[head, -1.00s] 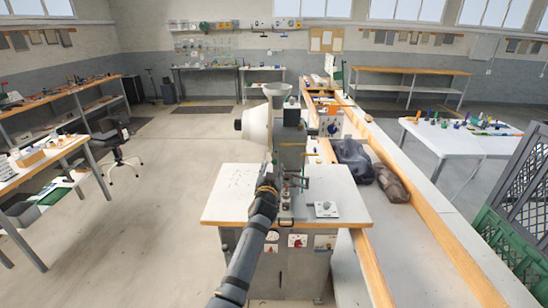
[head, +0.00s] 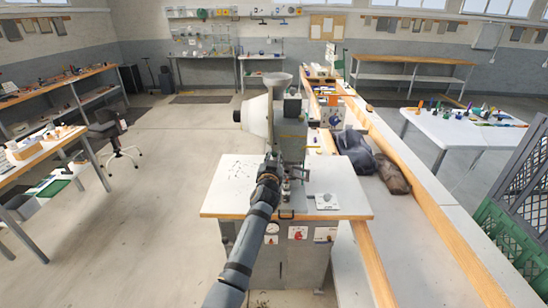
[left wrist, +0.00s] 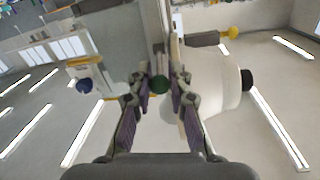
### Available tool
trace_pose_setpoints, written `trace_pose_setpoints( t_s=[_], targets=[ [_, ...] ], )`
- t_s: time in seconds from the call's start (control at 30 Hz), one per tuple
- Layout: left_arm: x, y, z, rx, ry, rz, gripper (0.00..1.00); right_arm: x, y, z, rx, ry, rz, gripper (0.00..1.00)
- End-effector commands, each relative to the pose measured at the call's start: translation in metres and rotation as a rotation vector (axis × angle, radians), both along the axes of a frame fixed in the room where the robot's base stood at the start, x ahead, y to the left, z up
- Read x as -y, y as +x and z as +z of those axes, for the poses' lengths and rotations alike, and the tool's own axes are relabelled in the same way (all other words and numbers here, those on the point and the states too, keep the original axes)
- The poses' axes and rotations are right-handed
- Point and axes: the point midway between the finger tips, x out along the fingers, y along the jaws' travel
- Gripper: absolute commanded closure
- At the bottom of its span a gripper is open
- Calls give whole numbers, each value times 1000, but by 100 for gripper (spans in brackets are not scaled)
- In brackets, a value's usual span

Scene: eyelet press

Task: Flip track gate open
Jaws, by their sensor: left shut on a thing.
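The eyelet press (head: 292,140) stands on a pale table with a wooden edge, with a grey funnel on top and a round white housing on its left. My left gripper (head: 270,170) is at the front of the press, low on its column, and hides what lies behind it. In the left wrist view, the left gripper (left wrist: 159,82) is shut on a small dark green knob (left wrist: 159,85), which sits between the fingertips. I cannot make out the track gate itself. My right gripper is not in view.
A small white plate with a round knob (head: 327,201) lies on the table right of the gripper. A wood-edged bench (head: 440,230) runs along the right, with dark bags (head: 355,152) on it. The table's left part (head: 232,190) is mostly clear.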

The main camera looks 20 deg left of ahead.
Motion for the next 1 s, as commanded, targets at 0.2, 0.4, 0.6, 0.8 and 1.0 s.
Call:
trace_pose_setpoints(
  t_s=[0.2,0.4,0.6,0.8,1.0],
  targets=[
    [-1,2,7,-106,-33,3,100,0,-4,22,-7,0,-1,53],
    [-1,3,6,-150,-44,0,100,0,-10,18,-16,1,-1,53],
    [-1,3,7,-149,-44,0,100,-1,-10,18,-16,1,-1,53],
    [-1,3,7,-148,-43,0,60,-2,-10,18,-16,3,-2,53],
    [-1,3,7,-148,-42,0,60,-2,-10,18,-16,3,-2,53]
  ],
)
